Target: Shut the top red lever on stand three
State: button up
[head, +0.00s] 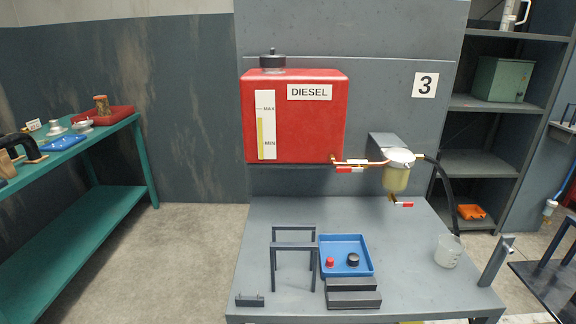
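Stand three (290,215) is a grey bench with a back panel, marked by a white "3" plate (425,85). A red DIESEL tank (210,0) is not at the edge but mounted on the panel, left of the plate. The top red lever (343,170) sits at the tank's lower right outlet, just under the copper pipe (375,163). It has red and white parts and lies roughly horizontal, along the pipe. A lower red and white lever (404,205) is under the filter bowl (396,179). My gripper is not in view.
A blue tray (346,243) with a red and a black cap, a dark frame (294,246), dark blocks (353,294) and a clear beaker (448,251) stand on the bench. A black hose (446,195) hangs right of the filter. Floor is clear left of the bench, before the green table (80,205).

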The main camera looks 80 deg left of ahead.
aim_at(358, 168)
jog(key=u, duration=1.9)
jog(key=i+l+u, duration=0.2)
jog(key=l+u, duration=0.4)
jog(key=l, duration=0.3)
